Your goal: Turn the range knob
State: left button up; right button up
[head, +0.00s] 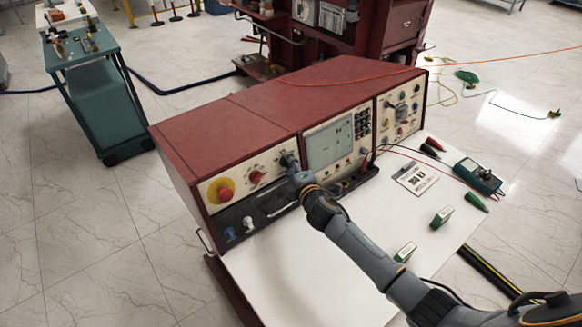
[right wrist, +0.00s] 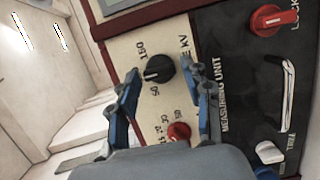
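A black knob (right wrist: 158,68) with a white pointer line sits on the cream panel in the right wrist view. Printed marks 50, 150 and kV surround it; I cannot read the word "range". My right gripper (right wrist: 161,72) is open, with its blue-grey fingertips on either side of this knob. I cannot tell whether they touch it. In the head view my right gripper (head: 290,164) is at the front panel of the red test console (head: 250,115) and largely hides the black knob. My left gripper is not in view.
A red knob (right wrist: 180,131) is close to my right gripper's fingers. A red lock lever (right wrist: 274,20) and a metal handle (right wrist: 288,95) are on the dark panel. The white tabletop (head: 290,270) holds a meter (head: 477,177), a card (head: 415,178) and small green-white blocks.

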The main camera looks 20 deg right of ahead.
dwell(0.3)
jog(key=v, duration=1.2)
